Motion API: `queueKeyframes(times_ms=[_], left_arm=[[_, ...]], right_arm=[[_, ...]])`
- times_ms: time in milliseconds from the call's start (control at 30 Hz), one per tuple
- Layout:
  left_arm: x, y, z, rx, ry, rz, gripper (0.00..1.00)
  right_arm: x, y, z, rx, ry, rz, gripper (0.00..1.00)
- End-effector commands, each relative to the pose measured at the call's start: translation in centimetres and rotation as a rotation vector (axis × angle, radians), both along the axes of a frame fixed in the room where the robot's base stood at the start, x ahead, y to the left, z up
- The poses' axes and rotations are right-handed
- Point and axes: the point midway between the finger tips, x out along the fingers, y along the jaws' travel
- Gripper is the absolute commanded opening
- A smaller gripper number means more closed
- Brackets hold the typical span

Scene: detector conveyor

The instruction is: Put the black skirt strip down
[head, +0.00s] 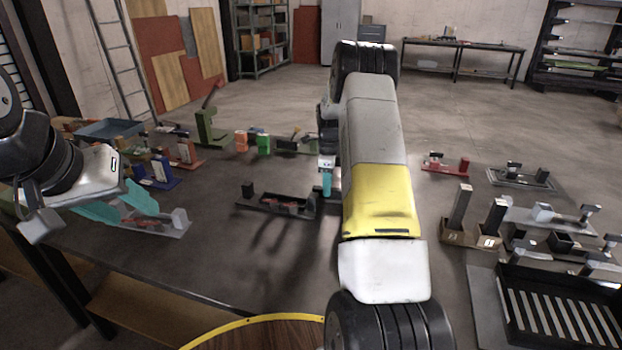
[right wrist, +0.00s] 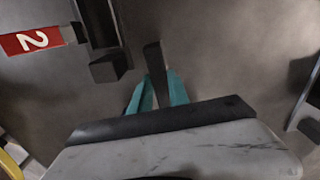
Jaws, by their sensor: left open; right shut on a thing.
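My right gripper (head: 327,190) points down over the middle of the table, just right of a dark fixture (head: 272,207) with upright blocks at its ends. In the right wrist view its teal fingers (right wrist: 160,85) are shut on a narrow dark piece, the black skirt strip (right wrist: 154,70), which stands up between them. Its lower part is hidden by the gripper. I cannot tell whether the strip touches anything below. In the head view my arm hides most of it. My left gripper (head: 138,212) is open over a light grey fixture (head: 172,227) at the left.
A black slatted tray (head: 505,318) and a box with upright posts (head: 468,234) stand at the right. Several coloured fixtures line the left and back. Bare table lies around the dark fixture.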

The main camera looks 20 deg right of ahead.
Motion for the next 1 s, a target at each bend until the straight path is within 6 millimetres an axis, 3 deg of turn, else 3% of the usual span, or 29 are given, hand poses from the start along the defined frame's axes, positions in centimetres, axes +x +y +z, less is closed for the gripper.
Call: queueKeyframes(times_ms=[333, 367, 467, 833, 1000], left_arm=[[0.0, 0.0, 0.0, 0.000, 0.000, 0.000, 0.47], [0.0, 0.0, 0.0, 0.000, 0.000, 0.000, 0.47], [0.0, 0.0, 0.0, 0.000, 0.000, 0.000, 0.47], [0.0, 0.0, 0.0, 0.000, 0.000, 0.000, 0.47], [0.0, 0.0, 0.0, 0.000, 0.000, 0.000, 0.47]], right_arm=[[0.0, 0.0, -0.3, 0.000, -0.001, 0.001, 0.00], [0.0, 0.0, -0.3, 0.000, -0.001, 0.001, 0.25], [0.0, 0.0, -0.3, 0.000, -0.001, 0.001, 0.43], [0.0, -0.1, 0.1, 0.000, -0.002, 0.000, 0.43], [0.1, -0.1, 2.5, -0.003, -0.005, 0.001, 0.43]])
